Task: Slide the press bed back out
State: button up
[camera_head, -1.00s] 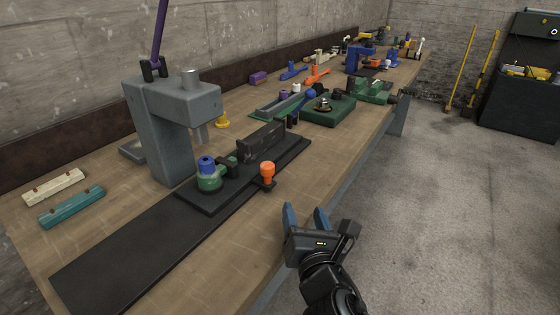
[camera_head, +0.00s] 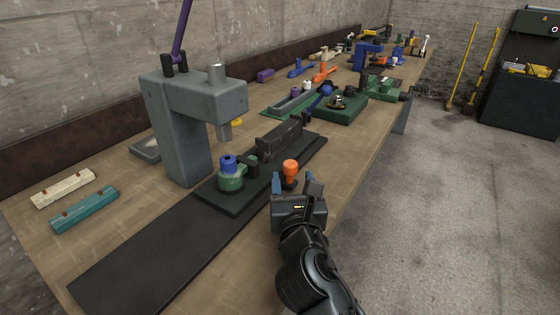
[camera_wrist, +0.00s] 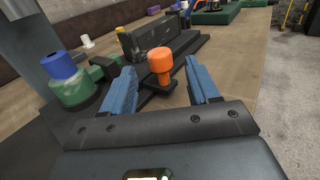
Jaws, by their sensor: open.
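The press bed (camera_head: 246,208) is a black plate on a long dark runner (camera_head: 140,254). The grey press frame (camera_head: 180,130) stands behind and to the left of the green part. My gripper (camera_head: 292,178) is open and empty at the knob. In the wrist view the orange knob (camera_wrist: 160,66) shows between the two blue fingers, with gaps at both sides; I cannot tell how deep it sits between them.
A cream bar (camera_head: 63,188) and a teal bar (camera_head: 84,209) lie at the left. A green vise-like machine (camera_head: 340,107) and several coloured tools stand farther along the bench. The bench top right of the bed is clear, and open floor (camera_head: 450,220) lies beside it.

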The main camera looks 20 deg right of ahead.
send_near(274, 154)
jog(key=d, duration=0.1)
jog(key=w+d+r, duration=0.2)
jog(key=d, duration=0.1)
jog(key=shift+w+d+r, duration=0.1)
jog(key=shift+w+r, duration=0.05)
grip_shut()
dwell(0.5)
